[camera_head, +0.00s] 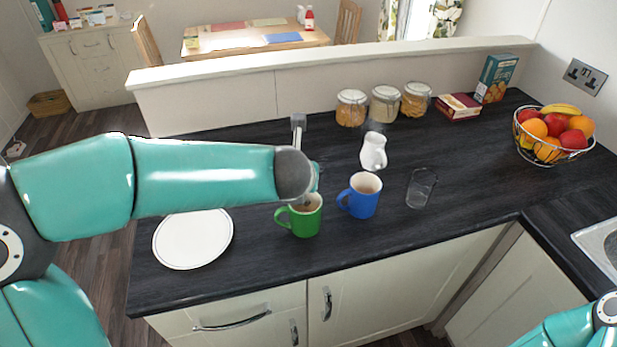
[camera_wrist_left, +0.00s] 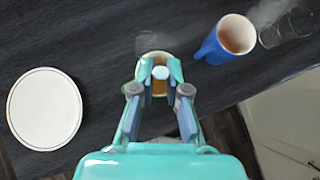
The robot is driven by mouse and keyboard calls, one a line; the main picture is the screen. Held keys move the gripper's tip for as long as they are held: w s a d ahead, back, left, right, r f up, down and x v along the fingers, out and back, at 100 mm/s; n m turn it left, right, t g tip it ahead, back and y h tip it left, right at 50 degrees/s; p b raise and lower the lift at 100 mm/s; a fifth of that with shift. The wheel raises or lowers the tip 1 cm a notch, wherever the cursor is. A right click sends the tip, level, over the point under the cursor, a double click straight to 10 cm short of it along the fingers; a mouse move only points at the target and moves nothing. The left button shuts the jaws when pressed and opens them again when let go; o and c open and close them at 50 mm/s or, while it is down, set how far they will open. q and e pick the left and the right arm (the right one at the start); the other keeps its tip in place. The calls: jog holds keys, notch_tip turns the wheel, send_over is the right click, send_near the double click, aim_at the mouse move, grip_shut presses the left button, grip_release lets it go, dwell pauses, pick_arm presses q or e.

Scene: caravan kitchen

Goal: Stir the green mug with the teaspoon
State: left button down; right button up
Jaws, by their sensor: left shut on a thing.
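The green mug (camera_head: 304,220) stands upright on the dark worktop, right of the white plate, with brown liquid inside. My left gripper (camera_head: 309,190) is right above it, mostly hidden behind my forearm. In the left wrist view the gripper (camera_wrist_left: 160,72) is shut on the teaspoon, seen nearly end-on as a small pale shape (camera_wrist_left: 160,73) between the fingertips. The mug's pale rim (camera_wrist_left: 152,56) shows behind the fingers. The spoon's lower end is hidden, and I cannot tell how deep it reaches. Only part of my right arm shows, at bottom right; its gripper is out of view.
A blue mug (camera_head: 362,196) stands close to the right of the green mug. The white plate (camera_head: 193,239) lies to the left. Jars, boxes and a fruit bowl (camera_head: 549,152) stand farther back.

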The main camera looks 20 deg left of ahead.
pick_arm(q)
jog(key=shift+r+p, duration=1.9)
jog(key=shift+r, duration=0.4)
jog(key=shift+r+p, duration=0.35)
jog(key=shift+r, duration=0.6)
